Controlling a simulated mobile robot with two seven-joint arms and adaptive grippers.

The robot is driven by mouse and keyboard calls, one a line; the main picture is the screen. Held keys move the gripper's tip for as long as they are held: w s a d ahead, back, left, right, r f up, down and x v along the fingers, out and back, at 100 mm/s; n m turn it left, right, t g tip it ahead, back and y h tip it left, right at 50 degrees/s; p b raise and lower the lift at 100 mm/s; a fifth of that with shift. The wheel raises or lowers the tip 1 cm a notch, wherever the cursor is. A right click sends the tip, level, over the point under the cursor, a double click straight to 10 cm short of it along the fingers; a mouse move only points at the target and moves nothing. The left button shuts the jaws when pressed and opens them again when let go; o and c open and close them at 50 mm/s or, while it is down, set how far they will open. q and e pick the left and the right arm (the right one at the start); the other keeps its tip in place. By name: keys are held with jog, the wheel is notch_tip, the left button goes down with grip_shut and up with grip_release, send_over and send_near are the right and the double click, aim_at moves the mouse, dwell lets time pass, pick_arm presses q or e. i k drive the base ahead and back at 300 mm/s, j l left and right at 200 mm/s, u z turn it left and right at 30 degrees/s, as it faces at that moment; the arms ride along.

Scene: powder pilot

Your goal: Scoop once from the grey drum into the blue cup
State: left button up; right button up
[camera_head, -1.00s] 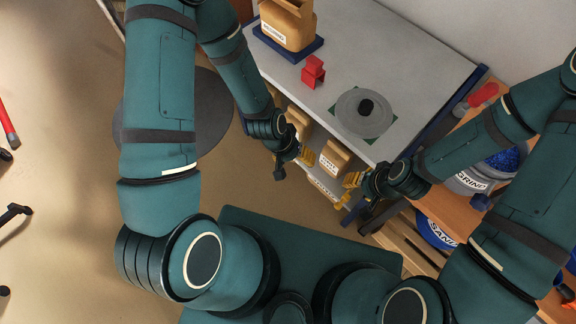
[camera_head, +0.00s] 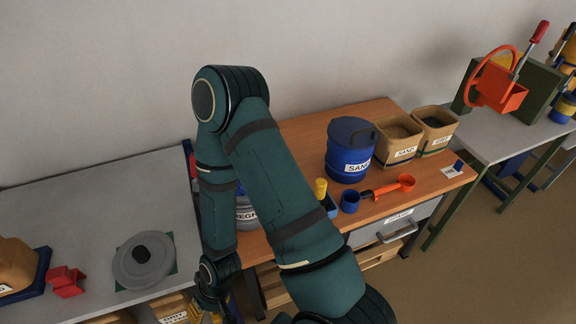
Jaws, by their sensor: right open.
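The grey drum (camera_head: 247,214) stands on the wooden bench, mostly hidden behind my right arm; only part of its side and label shows. The small blue cup (camera_head: 350,201) stands near the bench's front edge. My left gripper is out of view.
A lidded blue drum (camera_head: 350,150) labelled SAND stands behind the cup, with two tan bins (camera_head: 397,140) to its right. A yellow item (camera_head: 320,188) stands left of the cup. A grey lid (camera_head: 143,261) and a red block (camera_head: 66,281) are on the grey table.

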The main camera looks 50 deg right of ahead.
aim_at(405, 182)
jog(key=z, duration=2.6)
